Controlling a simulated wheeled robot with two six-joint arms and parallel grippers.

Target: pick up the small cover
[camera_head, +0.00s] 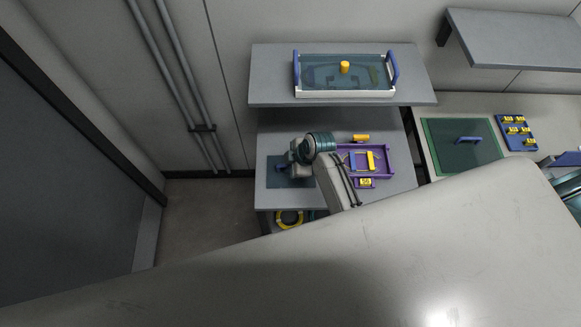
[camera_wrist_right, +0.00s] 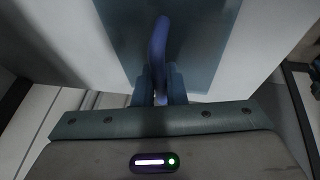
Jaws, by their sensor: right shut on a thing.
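The small cover (camera_head: 285,182) is a dark blue, see-through plate at the left of the lower grey shelf in the head view. In the right wrist view the cover (camera_wrist_right: 198,35) fills the upper middle, with a raised blue handle (camera_wrist_right: 159,45) across it. My right gripper (camera_head: 282,167) is over the cover in the head view, partly hidden by its own wrist. In the right wrist view my right gripper (camera_wrist_right: 160,88) is shut on the handle, one finger on each side. I cannot tell whether the cover is lifted off the shelf.
A purple tray (camera_head: 388,163) with yellow and blue parts is right of my wrist. A yellow ring (camera_head: 289,219) lies below. A white box (camera_head: 345,93) with a see-through lid and blue handles stands on the upper shelf. A green-edged panel (camera_head: 463,145) is on the right counter.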

